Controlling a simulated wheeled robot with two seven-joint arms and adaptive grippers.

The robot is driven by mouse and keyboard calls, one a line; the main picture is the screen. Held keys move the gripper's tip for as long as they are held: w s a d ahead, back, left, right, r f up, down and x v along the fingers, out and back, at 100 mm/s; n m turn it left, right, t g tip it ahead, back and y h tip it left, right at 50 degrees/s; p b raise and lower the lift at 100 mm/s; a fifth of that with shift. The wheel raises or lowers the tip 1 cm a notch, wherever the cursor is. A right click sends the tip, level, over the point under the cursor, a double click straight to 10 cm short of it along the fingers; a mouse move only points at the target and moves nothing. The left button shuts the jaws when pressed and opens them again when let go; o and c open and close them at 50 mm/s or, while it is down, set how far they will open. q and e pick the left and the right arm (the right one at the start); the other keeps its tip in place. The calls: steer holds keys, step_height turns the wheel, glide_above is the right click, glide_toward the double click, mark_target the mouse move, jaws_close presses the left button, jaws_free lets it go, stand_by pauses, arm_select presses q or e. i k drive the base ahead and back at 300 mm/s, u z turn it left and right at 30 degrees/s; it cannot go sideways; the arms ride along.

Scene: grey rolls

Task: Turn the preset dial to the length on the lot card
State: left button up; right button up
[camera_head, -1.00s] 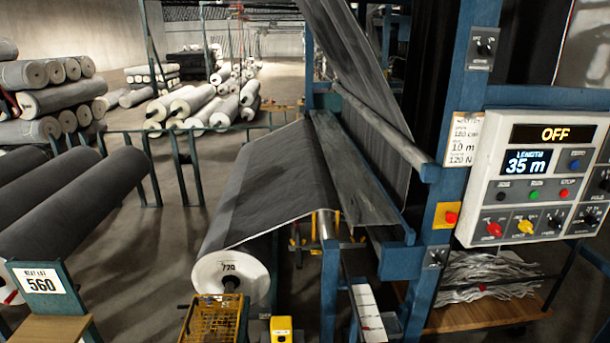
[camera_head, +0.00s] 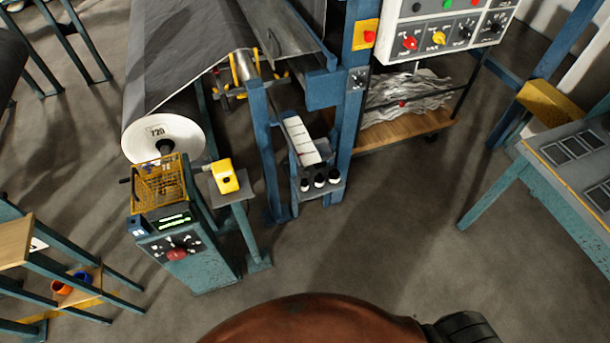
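The lower part of the white control panel (camera_head: 402,22) is at the upper right, cut by the top edge. It carries a red knob (camera_head: 410,43), a yellow knob (camera_head: 438,38) and two black knobs, one of them the rightmost black knob (camera_head: 494,23). Their labels are too small to read, so I cannot tell which is the preset dial. The panel's length display and the lot card on the post are out of view. A teal pedestal (camera_head: 205,270) at the lower left has a small green-lit screen, dark controls and a red button (camera_head: 177,254). Neither gripper shows.
A fabric roll (camera_head: 188,134) marked 720 lies behind the pedestal's yellow basket (camera_head: 150,185). A yellow box (camera_head: 224,176) sits on a stand beside it. A teal table (camera_head: 500,192) is at right, a wooden-topped bench (camera_head: 14,243) at lower left. Floor (camera_head: 365,230) between them is clear.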

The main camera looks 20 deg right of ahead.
mark_target(497, 28)
steer(key=z, duration=1.65)
